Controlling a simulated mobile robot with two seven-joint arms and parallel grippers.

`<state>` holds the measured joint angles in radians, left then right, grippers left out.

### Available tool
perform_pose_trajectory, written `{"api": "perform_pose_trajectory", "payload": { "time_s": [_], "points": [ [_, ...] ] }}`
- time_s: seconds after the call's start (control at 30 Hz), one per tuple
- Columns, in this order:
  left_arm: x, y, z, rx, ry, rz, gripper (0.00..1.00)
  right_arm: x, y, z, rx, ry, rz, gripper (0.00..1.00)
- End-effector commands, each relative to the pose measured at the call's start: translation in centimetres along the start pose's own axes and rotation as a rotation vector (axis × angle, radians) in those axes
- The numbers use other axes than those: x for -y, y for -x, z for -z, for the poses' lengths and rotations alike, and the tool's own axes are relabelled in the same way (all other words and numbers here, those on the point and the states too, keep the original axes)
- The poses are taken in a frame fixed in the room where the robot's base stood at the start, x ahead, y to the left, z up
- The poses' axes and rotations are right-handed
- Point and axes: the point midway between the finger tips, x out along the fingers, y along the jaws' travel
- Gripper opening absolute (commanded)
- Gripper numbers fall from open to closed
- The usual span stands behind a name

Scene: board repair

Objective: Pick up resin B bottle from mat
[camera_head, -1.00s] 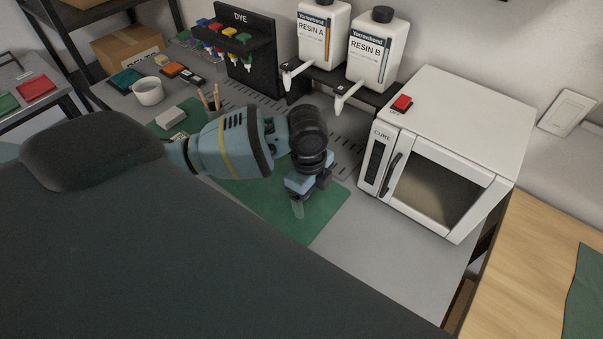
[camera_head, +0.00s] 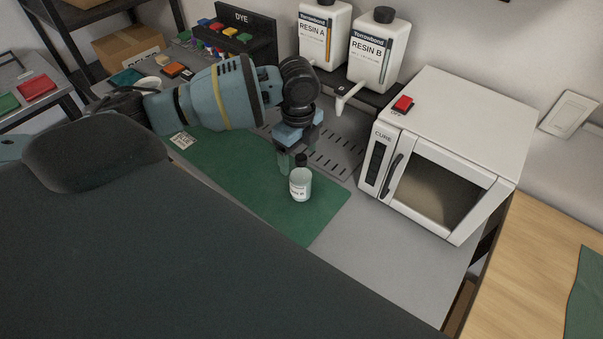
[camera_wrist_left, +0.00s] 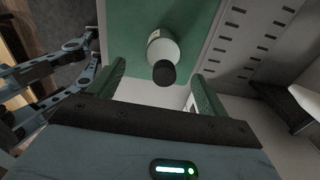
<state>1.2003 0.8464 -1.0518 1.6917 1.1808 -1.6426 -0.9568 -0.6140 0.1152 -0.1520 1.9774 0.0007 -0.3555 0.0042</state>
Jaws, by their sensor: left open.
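A small white bottle (camera_head: 300,187) with a black cap stands upright on the green mat (camera_head: 240,170); its label is too small to read.
Large RESIN A (camera_head: 322,35) and RESIN B (camera_head: 378,50) dispensers stand at the back on a black stand. A white CURE oven (camera_head: 455,140) is at right. A dye rack (camera_head: 247,35) is at back left. The front of the mat is clear.

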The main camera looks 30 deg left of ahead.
Motion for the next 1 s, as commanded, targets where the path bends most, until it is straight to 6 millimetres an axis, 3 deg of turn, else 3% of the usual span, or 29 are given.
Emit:
{"api": "perform_pose_trajectory", "payload": {
  "time_s": [0.17, 0.5, 0.77, 1.0],
  "points": [
    [0.1, -0.7, 0.1, 0.000, 0.000, 0.000, 0.77, -0.1, 0.0, 0.0, 0.000, 0.003, 0.000, 0.77],
    [0.6, -4.8, 0.2, 0.001, 0.001, 0.001, 0.77, -0.1, 0.0, -0.2, 0.004, 0.004, 0.001, 0.77],
    [0.6, -5.1, 0.2, 0.001, 0.000, 0.004, 0.77, -0.1, 0.0, -0.2, 0.003, 0.004, 0.001, 0.77],
    [0.6, -5.1, 0.2, 0.001, 0.000, 0.003, 0.50, 0.0, -0.1, -0.1, 0.002, 0.000, 0.001, 0.77]
  ]
}}
